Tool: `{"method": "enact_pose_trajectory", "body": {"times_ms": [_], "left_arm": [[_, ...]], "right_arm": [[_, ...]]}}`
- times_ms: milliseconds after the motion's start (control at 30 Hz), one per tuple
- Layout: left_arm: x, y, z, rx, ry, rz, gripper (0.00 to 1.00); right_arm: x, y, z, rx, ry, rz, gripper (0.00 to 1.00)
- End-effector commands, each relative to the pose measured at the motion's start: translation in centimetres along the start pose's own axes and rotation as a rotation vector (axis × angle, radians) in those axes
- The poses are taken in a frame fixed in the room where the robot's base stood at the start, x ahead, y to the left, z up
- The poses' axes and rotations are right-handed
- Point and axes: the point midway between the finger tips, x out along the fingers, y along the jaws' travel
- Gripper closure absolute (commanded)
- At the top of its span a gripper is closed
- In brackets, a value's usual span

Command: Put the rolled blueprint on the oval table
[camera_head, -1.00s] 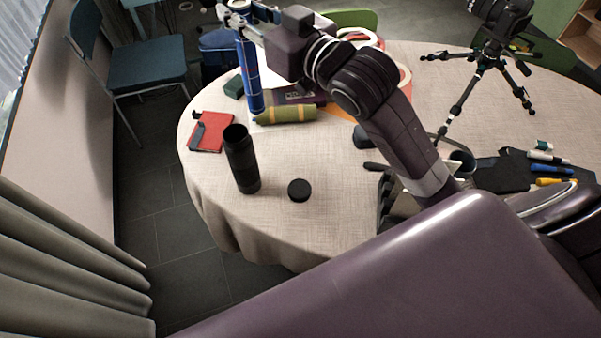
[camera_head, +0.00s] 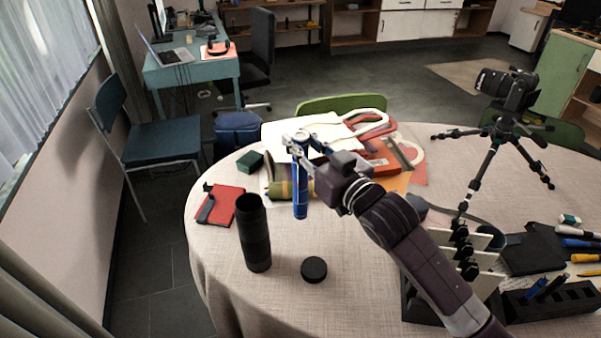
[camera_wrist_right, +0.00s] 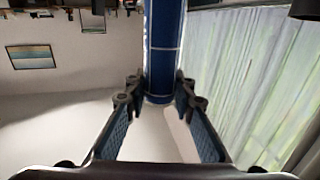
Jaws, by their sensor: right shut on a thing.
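The rolled blueprint (camera_head: 300,196) is a blue tube with light lines, held nearly upright above the left-back part of the oval table (camera_head: 385,255). My right gripper (camera_head: 303,143) is shut on it near its upper end. In the right wrist view the blueprint (camera_wrist_right: 163,50) stands between the two fingers of my right gripper (camera_wrist_right: 160,95). I cannot tell whether its lower end touches the table. It partly hides an olive-green roll lying behind it. My left gripper is not in view.
A black cylinder (camera_head: 255,235) stands beside a black round lid (camera_head: 314,269); a red notebook (camera_head: 226,203) lies at the left edge. Papers and an orange folder lie behind the gripper. A camera tripod (camera_head: 490,150) stands at the right. Bare cloth lies around the lid.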

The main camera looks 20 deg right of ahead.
Motion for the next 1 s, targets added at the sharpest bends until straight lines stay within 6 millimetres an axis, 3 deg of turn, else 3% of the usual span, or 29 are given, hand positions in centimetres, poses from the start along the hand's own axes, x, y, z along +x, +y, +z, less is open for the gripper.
{"method": "enact_pose_trajectory", "body": {"times_ms": [100, 267, 500, 967, 1000], "left_arm": [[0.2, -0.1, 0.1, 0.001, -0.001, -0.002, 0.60], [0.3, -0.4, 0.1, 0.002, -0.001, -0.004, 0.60], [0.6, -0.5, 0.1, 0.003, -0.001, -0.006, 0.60], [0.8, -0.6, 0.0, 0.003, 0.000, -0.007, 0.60], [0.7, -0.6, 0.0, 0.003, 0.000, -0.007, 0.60]], "right_arm": [[0.0, 0.0, 2.2, 0.000, -0.002, 0.001, 1.00], [0.0, 0.0, 3.3, 0.001, 0.001, 0.000, 1.00], [0.0, 0.0, 6.7, 0.000, 0.000, 0.000, 1.00], [0.0, 0.0, 7.6, -0.001, 0.002, 0.000, 1.00], [0.0, 0.0, 7.5, -0.001, 0.002, 0.000, 0.73]]}}
